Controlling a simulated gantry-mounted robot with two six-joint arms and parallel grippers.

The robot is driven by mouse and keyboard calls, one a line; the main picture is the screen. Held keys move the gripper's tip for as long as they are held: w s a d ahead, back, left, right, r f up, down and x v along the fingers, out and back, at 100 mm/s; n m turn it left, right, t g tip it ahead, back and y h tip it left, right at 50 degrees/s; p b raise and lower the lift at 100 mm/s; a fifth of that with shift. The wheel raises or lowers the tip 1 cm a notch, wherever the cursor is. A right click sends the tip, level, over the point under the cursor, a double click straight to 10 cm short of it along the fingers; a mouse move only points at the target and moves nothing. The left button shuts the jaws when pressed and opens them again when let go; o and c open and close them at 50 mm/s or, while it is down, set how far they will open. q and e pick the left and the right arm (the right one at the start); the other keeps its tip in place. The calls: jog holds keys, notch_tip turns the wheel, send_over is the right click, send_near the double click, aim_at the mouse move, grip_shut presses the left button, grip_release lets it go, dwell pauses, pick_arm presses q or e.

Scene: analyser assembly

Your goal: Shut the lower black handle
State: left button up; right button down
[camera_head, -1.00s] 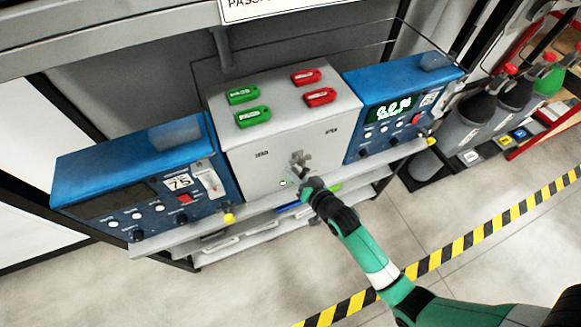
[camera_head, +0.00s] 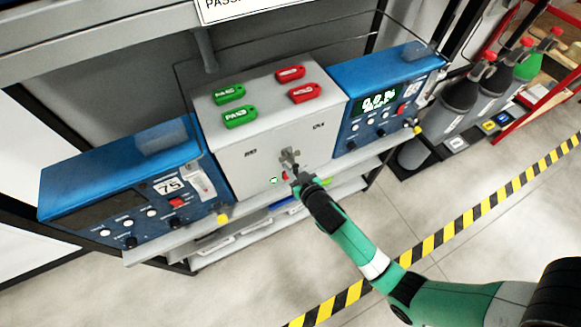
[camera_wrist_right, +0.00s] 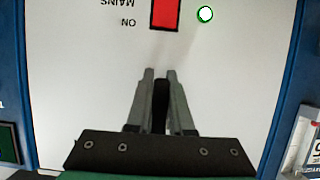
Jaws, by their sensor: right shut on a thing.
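The grey control box (camera_head: 220,167) stands between two blue instruments, its pale front panel facing me. My right gripper (camera_head: 290,158) is at the lower middle of that panel. In the right wrist view, the two grey fingers of my right gripper (camera_wrist_right: 161,75) are close together on a black handle (camera_wrist_right: 160,93), which shows as a narrow dark upright piece between them. The fingers hide most of it, so its exact angle cannot be told. My left gripper is not in view.
A red switch (camera_wrist_right: 165,13) marked MAINS ON and a white round lamp (camera_wrist_right: 205,14) are close to the fingers. Blue instruments (camera_head: 120,190) (camera_head: 390,90) flank the box. Green tags (camera_head: 240,116) and red tags (camera_head: 304,93) lie on top. Open floor lies in front.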

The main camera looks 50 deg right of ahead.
jog(key=shift+f, duration=0.1)
jog(key=c, duration=0.8)
grip_release()
jog(key=p+v, duration=0.2)
jog(key=v, duration=0.9)
jog(key=shift+s+a+r, duration=0.15)
jog(key=shift+s+r, duration=0.1)
